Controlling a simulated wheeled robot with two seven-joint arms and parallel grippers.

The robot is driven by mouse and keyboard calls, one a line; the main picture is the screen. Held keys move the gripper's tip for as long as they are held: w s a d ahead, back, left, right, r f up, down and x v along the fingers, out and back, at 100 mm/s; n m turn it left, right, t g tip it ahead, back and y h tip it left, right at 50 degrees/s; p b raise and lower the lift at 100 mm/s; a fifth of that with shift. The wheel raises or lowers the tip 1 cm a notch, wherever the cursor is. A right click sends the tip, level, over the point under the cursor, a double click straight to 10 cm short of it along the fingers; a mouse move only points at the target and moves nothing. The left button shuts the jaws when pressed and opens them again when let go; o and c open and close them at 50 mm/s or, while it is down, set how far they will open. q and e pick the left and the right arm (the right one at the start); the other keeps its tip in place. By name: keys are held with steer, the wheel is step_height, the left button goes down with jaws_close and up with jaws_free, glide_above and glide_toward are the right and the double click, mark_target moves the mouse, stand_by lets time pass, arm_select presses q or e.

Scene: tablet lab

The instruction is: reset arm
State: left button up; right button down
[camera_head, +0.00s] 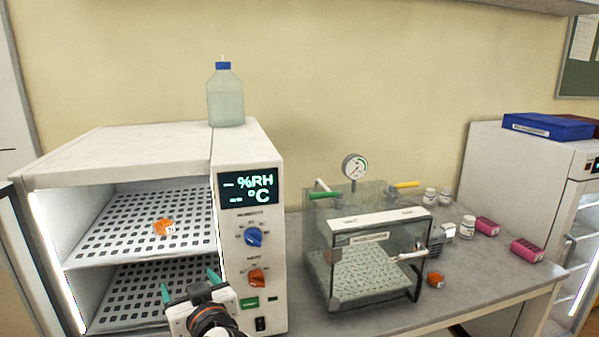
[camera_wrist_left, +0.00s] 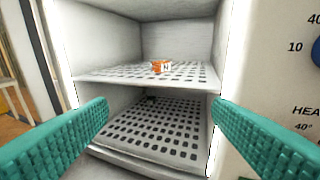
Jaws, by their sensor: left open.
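My left gripper (camera_head: 189,283) is in front of the open humidity chamber (camera_head: 262,150), low and near its control panel. Its two teal fingers are apart with nothing between them, and they also show in the left wrist view (camera_wrist_left: 160,128). An orange container with a white label (camera_head: 163,228) sits on the chamber's upper perforated shelf (camera_head: 120,235); it also shows in the left wrist view (camera_wrist_left: 161,66), beyond the gripper and apart from it. The lower shelf (camera_wrist_left: 160,130) looks empty in the wrist view. My right gripper is in neither view.
A glass desiccator box (camera_head: 330,280) with a gauge (camera_head: 355,167) stands on the grey bench right of the chamber. An orange container (camera_head: 435,279), white bottles (camera_head: 467,226) and pink boxes (camera_head: 527,251) are beside it. A blue-capped bottle (camera_head: 226,98) stands on the chamber.

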arm_select(q)
steer(key=s+a+f+m+g+h, duration=0.1)
steer(key=s+f+m+g+h, duration=0.15)
steer(key=s+f, duration=0.6)
steer(key=s+a+f+m+g+h, duration=0.25)
steer(key=s+f, duration=0.25)
steer(key=f, duration=0.6)
steer(key=s+d+f+m+g+h, duration=0.1)
steer(key=s+f+m+g+h, duration=0.15)
steer(key=s, duration=0.55)
steer(key=s+d+f+m+g+h, duration=0.1)
steer(key=s+d+f+g+h, duration=0.2)
steer(key=s, duration=0.6)
step_height(320, 180, down, 29)
steer(key=s+a+g+b, duration=0.1)
steer(key=b, duration=0.1)
steer(key=s+a+f+g+y, duration=0.1)
steer(key=s+a+f, duration=0.2)
steer(key=s+f, duration=1.3)
steer(key=shift+s+f+b, duration=0.15)
steer(key=shift+b, duration=0.15)
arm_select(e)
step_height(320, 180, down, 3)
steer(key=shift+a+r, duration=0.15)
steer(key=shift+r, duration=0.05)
